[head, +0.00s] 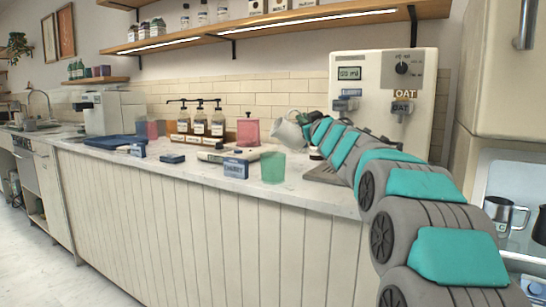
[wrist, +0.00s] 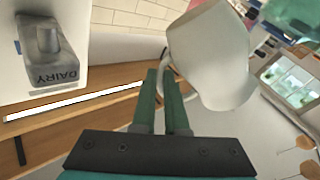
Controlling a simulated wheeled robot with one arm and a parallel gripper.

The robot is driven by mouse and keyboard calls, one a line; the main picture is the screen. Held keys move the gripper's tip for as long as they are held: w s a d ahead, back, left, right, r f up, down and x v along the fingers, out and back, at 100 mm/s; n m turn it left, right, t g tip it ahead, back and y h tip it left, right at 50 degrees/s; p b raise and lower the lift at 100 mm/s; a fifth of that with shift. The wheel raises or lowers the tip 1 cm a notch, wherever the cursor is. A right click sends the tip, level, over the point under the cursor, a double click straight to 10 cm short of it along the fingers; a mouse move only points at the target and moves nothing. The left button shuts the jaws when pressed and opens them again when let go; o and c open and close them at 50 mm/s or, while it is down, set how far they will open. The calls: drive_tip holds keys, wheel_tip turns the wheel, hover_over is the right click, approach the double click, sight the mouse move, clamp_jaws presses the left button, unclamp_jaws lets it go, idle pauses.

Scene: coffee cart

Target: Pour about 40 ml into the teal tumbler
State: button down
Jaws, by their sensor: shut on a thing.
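The teal tumbler (head: 272,167) stands upright on the counter near its front edge in the head view. My gripper (head: 306,121) is shut on a pale pitcher (head: 287,134), which it holds above the counter, behind and slightly right of the tumbler. The pitcher is tilted in the head view. In the wrist view, my gripper's green fingers (wrist: 165,95) meet the pitcher's handle side, and the pitcher's body (wrist: 208,52) fills the upper middle. Its contents are hidden. No stream shows, and I cannot tell whether the tumbler holds liquid.
A milk dispenser (head: 382,90) with a display and OAT labels stands behind my arm. A pink container (head: 248,131) and several pump bottles (head: 200,122) stand at the back. A blue-labelled block (head: 236,169) is just left of the tumbler. A shelf (head: 270,25) runs above.

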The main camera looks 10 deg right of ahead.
drive_tip(key=shift+a+n+y+b, duration=0.3)
drive_tip(key=shift+n+b, duration=0.45)
drive_tip(key=shift+n, duration=0.15)
drive_tip(key=shift+s+r, duration=0.1)
drive_tip(key=shift+d, duration=0.1)
drive_tip(key=shift+d+r+n, duration=0.2)
drive_tip(key=shift+d+n, duration=0.2)
drive_tip(key=shift+d, duration=0.65)
drive_tip(key=shift+r, duration=0.1)
drive_tip(key=shift+a+r+n, duration=0.1)
drive_tip(key=shift+r+n, duration=0.1)
drive_tip(key=shift+n, duration=0.3)
idle(0.4)
